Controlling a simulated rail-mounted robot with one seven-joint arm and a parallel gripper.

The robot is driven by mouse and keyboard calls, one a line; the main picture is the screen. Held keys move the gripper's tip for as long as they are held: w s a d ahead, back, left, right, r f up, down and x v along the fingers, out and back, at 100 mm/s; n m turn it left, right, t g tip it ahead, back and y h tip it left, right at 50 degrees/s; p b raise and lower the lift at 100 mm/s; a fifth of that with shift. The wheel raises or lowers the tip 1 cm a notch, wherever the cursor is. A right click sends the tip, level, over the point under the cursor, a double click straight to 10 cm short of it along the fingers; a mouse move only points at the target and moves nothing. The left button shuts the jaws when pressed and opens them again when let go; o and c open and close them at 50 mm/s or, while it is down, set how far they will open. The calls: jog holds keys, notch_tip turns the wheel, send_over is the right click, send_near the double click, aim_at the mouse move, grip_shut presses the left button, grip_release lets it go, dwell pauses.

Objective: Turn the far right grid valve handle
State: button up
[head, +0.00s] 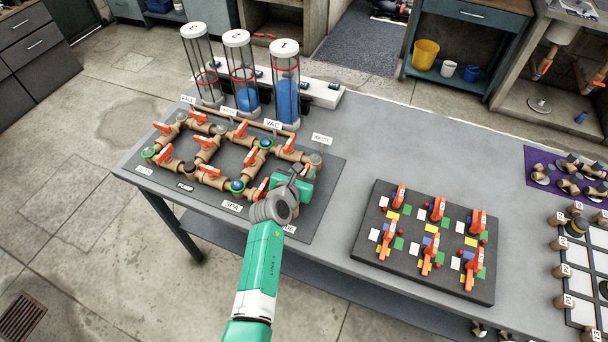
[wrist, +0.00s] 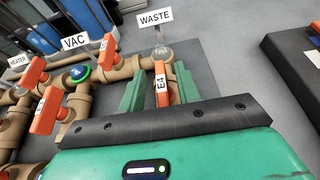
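The pipe grid (head: 215,160) lies on a dark mat on the grey table, with several orange valve handles on tan pipes. In the wrist view, the orange handle marked E4 (wrist: 161,88) is the rightmost handle in sight, just below the WASTE sign (wrist: 156,17). My gripper (wrist: 160,92) has one green finger on each side of this handle, and the fingers look apart with the handle between them. Whether either finger touches it I cannot tell. In the head view my gripper (head: 297,176) is over the right end of the grid and hides the E4 handle.
Other orange handles (wrist: 47,110) stand close to the left of my gripper. A black board (head: 370,250) with more orange handles lies to the right, with bare table between.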

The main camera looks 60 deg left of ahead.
jog(key=shift+c, duration=0.2)
grip_shut()
jog(key=shift+f, duration=0.1)
jog(key=shift+m+t+h+b, duration=0.75)
jog(key=shift+m+t+h, duration=0.05)
jog(key=shift+m+h, duration=0.3)
jog(key=shift+m+t+h+b, duration=0.9)
jog(key=shift+m+h+b, duration=0.35)
jog(key=shift+m+h, duration=1.4)
jog(key=shift+h, duration=0.35)
